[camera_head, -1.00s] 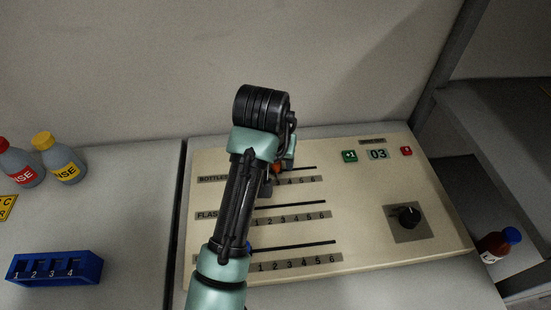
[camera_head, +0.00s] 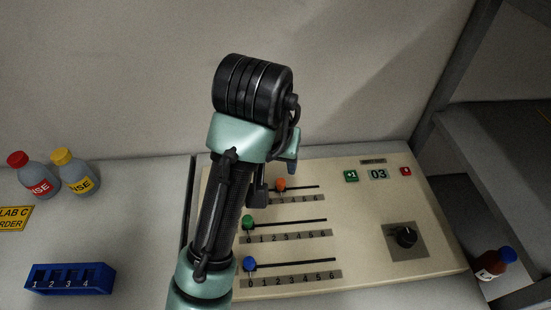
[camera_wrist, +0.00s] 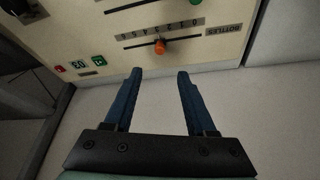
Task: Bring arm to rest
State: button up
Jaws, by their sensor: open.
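My gripper (camera_wrist: 159,72) shows in the wrist view with two blue fingers spread apart and nothing between them. The orange slider knob (camera_wrist: 160,46) of the control panel lies beyond the fingertips, apart from them. In the head view my arm stands raised in front of the left part of the beige panel (camera_head: 375,275), and only part of a blue finger shows near the orange knob (camera_head: 281,185). The green knob (camera_head: 247,222) and blue knob (camera_head: 249,264) sit at the left of their slots. The panel display reads 03 (camera_head: 378,174).
A blue numbered rack (camera_head: 70,291) and two grey bottles, one with a red cap (camera_head: 37,180) and one with a yellow cap (camera_head: 80,176), stand at the left. A brown bottle with a blue cap (camera_head: 493,264) lies at the right. A plain wall rises behind.

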dwell(0.3)
jog(key=w+d+r+t+h+p, duration=0.1)
jog(key=w+d+r+t+p, duration=0.3)
jog(key=r, duration=0.8)
jog(key=w+r+t+h+b, duration=0.1)
jog(key=r+t+h, duration=0.1)
jog(key=r+t, duration=0.75)
jog(key=s+a+r+n+t+y+p, duration=0.1)
jog(key=s+a+r+t, duration=0.1)
jog(key=s+r, duration=0.3)
jog(key=s+a+r+n+t+y+p, duration=0.1)
jog(key=s+a+r+t+y, duration=0.1)
jog(key=r, duration=1.1)
jog(key=s+a+r+n+t+y+p, duration=0.1)
jog(key=s+a+r+t, duration=0.2)
jog(key=s+r+t, duration=0.2)
notch_tip(320, 180, up, 4)
jog(key=s, duration=0.2)
jog(key=shift+s+a+r+n+t, duration=0.15)
jog(key=shift+s+a+n+t, duration=0.05)
jog(key=shift+s+n+t, duration=0.15)
jog(key=shift+c, duration=0.5)
